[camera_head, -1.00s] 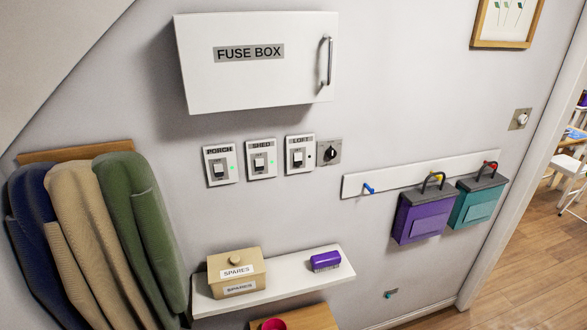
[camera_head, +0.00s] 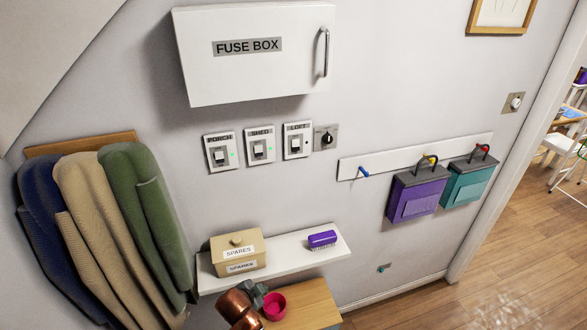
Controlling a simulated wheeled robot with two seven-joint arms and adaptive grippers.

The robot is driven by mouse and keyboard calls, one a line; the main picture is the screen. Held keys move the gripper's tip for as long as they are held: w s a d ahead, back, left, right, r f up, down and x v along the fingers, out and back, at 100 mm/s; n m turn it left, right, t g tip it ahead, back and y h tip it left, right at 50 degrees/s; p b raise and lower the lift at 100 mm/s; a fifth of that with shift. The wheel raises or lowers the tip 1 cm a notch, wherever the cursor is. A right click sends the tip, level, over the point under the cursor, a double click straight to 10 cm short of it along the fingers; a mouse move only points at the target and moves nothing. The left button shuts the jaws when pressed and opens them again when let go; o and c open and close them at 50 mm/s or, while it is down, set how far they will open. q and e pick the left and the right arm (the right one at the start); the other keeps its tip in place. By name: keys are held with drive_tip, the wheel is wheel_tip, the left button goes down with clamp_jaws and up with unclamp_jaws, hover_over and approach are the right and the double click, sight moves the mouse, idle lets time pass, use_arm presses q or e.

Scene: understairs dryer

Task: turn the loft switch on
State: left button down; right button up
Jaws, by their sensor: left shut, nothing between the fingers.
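The loft switch (camera_head: 297,141) is a white plate with a rocker, at the right end of a row of three under the fuse box. Its indicator dot looks dark, while the porch switch (camera_head: 220,153) and the shed switch (camera_head: 260,146) each show a green light. My left gripper (camera_head: 262,292) is at the bottom of the view, grey with a copper-coloured arm link. It is shut and empty, beside a pink-red cup and well below the switches. My right gripper is not in view.
A white shelf (camera_head: 316,258) with a spares box (camera_head: 238,257) and a purple brush (camera_head: 322,239) lies between my gripper and the switches. A black rotary knob (camera_head: 326,139) sits right of the loft switch. Coats (camera_head: 90,230) hang at left. The fuse box (camera_head: 252,60) is above.

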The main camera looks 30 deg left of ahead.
use_arm(q)
drive_tip(key=w+r+m+t, duration=0.3)
drive_tip(key=w+r, duration=0.1)
drive_tip(key=r, duration=1.1)
drive_tip(key=w+d+r+m+t, duration=0.1)
drive_tip(key=w+r+m+t, duration=0.2)
drive_tip(key=r, duration=1.2)
drive_tip(key=w+r+m+t, duration=0.3)
drive_tip(key=w+r+m, duration=0.1)
drive_tip(key=r, duration=1)
drive_tip(key=shift+w+d+r+h+p, duration=0.15)
drive_tip(key=shift+w+r+h+p, duration=0.15)
drive_tip(key=shift+w+r, duration=0.15)
drive_tip(key=shift+w, duration=0.1)
drive_tip(key=p, duration=0.2)
approach(300, 149)
drive_tip(key=w+d, duration=0.2)
drive_tip(key=d, duration=0.1)
drive_tip(key=shift+w+a+r, duration=0.1)
drive_tip(key=shift+w+a, duration=1.25)
drive_tip(key=shift+a, duration=0.1)
